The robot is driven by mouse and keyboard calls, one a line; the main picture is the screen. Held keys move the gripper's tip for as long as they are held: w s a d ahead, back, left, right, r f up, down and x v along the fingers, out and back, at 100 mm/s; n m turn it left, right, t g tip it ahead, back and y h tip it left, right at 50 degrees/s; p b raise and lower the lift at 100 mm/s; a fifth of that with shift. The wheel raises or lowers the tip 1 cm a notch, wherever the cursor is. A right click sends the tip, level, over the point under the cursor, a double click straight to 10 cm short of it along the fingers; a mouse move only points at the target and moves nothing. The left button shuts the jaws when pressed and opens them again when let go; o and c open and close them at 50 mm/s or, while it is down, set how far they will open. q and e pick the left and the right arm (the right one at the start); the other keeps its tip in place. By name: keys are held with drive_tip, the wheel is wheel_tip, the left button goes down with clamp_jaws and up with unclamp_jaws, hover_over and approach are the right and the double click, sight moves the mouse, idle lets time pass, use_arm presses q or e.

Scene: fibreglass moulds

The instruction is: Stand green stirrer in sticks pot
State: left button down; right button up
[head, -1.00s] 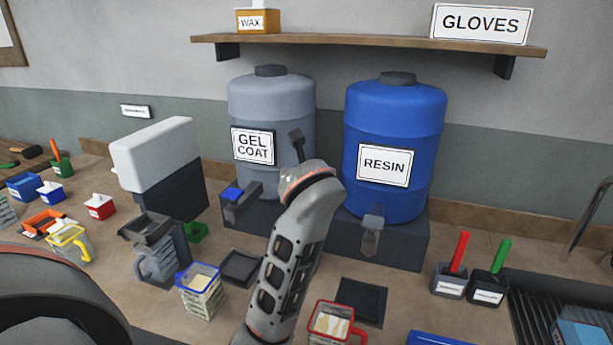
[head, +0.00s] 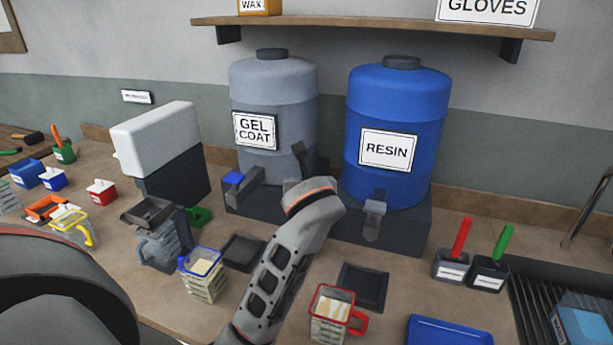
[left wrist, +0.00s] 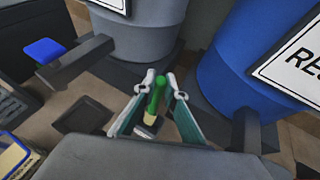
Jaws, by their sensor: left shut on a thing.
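My left gripper (head: 299,157) is in front of the gel coat drum, mostly hidden behind my own wrist in the head view. In the left wrist view its two teal fingers (left wrist: 157,100) are shut on a green stirrer (left wrist: 157,91). The stirrer has a green upper part and a pale lower end. A dark pot (head: 489,275) with a green stick in it and another dark pot (head: 451,266) with a red stick stand at the right. Their labels are too small to read, so I cannot tell which is the sticks pot. My right gripper is out of view.
A grey gel coat drum (head: 272,95) and a blue resin drum (head: 397,115) stand behind the gripper on dark stands with taps. Jugs (head: 203,275) (head: 334,315) and dark trays (head: 364,287) lie in front. A sink grid edges the right side.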

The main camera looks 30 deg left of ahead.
use_arm(q)
drive_tip(key=shift+f, duration=2.3)
drive_tip(key=c, duration=2)
unclamp_jaws()
drive_tip(key=v, duration=1.2)
drive_tip(key=shift+s, duration=0.15)
